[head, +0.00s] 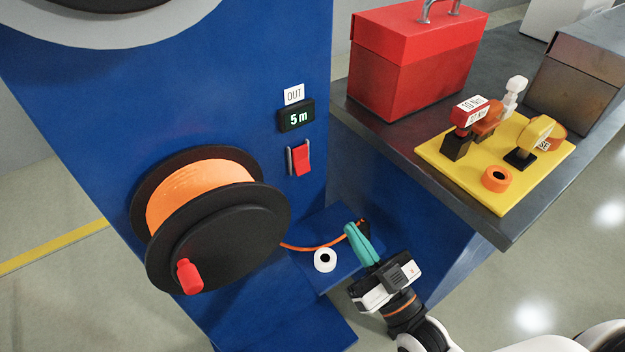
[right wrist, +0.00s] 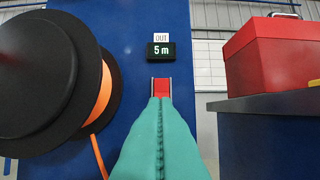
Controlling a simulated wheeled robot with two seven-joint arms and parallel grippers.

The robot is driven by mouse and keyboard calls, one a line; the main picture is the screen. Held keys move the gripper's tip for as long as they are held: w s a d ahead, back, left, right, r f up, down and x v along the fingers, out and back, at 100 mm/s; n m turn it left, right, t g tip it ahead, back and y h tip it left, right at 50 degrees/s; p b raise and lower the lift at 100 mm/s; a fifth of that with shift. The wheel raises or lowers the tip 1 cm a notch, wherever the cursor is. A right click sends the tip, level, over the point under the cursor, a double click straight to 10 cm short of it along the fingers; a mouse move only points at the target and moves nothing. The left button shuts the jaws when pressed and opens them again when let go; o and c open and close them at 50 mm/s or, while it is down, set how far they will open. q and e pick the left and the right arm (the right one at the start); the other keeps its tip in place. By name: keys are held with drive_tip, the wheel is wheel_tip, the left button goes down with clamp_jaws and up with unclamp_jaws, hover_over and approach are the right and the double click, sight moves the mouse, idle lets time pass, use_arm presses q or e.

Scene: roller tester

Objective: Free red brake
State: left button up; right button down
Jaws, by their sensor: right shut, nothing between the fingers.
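The red brake (head: 302,159) is a small red lever in a grey bracket on the blue panel, below the display. It also shows in the right wrist view (right wrist: 161,87), just beyond my fingertips. My right gripper (head: 351,230) has teal fingers closed together, with nothing between them. In the head view it is below and to the right of the brake, apart from it. The reel (head: 215,220) with orange cable and a red crank knob (head: 189,277) is left of the brake. My left gripper is not in view.
A display (head: 296,117) reads 5 m under an OUT label (head: 294,95). Orange cable runs from the reel past a white ring (head: 324,260) on a blue ledge. At right, a grey bench (head: 405,150) bears a red toolbox (head: 410,70) and a yellow board (head: 480,187) with tools.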

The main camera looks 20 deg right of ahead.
drive_tip(key=shift+w, duration=0.1)
approach(301, 166)
wheel_tip(301, 166, up, 5)
drive_tip(key=w, duration=0.2)
drive_tip(key=shift+w+a+f, duration=0.75)
drive_tip(key=shift+w+f, duration=0.15)
drive_tip(key=shift+w, duration=0.2)
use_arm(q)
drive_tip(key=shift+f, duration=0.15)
use_arm(e)
drive_tip(key=shift+w+a+f, duration=0.15)
drive_tip(key=shift+w+f, duration=0.05)
drive_tip(key=shift+w, duration=0.35)
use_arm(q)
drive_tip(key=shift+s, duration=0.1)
use_arm(e)
drive_tip(key=shift+w+a+f+t+b, duration=0.1)
drive_tip(key=shift+w+f+t+b, duration=0.3)
drive_tip(key=shift+b, duration=0.65)
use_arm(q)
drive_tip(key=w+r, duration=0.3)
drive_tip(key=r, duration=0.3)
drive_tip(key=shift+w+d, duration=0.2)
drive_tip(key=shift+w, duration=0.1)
use_arm(e)
drive_tip(key=shift+s+r, duration=0.1)
drive_tip(key=shift+r, duration=0.05)
